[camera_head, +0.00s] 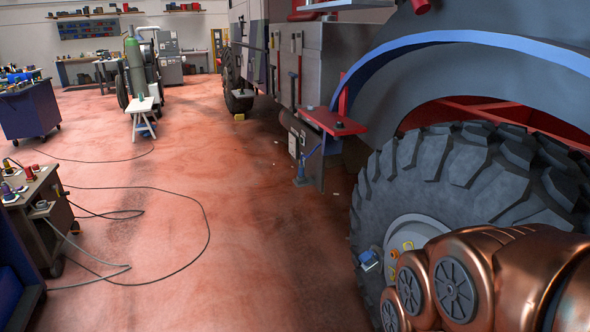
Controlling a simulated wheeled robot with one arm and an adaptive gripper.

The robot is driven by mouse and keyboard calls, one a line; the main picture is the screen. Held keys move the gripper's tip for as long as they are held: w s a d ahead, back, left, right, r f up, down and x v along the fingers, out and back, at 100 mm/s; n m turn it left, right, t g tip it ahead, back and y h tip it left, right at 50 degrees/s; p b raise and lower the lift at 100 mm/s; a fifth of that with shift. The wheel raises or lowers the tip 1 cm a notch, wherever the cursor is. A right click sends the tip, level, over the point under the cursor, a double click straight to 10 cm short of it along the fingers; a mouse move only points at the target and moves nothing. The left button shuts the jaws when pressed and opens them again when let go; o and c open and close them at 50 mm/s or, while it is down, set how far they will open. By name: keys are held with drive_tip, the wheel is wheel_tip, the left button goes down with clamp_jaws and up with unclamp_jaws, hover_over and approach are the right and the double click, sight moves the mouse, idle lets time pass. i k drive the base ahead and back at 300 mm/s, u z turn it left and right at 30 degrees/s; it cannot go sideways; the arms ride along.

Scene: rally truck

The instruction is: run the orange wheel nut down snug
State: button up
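The truck's big front wheel (478,165) stands at the right, with a knobbly black tyre and a grey hub (420,228). Small orange and yellow spots show on the hub beside my arm. One is a small orange piece (394,254) that looks like the orange wheel nut, too small to tell how far it is on. My copper-coloured arm covers the lower right of the hub. My gripper cannot be made out; it may be hidden behind the arm. A small blue and white object (369,260) sits at the hub's left edge; I cannot tell what it is.
A red step (335,121) juts from the truck's side, with a blue jack-like stand (302,172) below. A workbench (45,215) stands at the left. Black cables (208,232) loop over the red floor. The floor between bench and wheel is otherwise open.

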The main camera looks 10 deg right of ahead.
sight(393, 253)
drive_tip(key=z, duration=0.8)
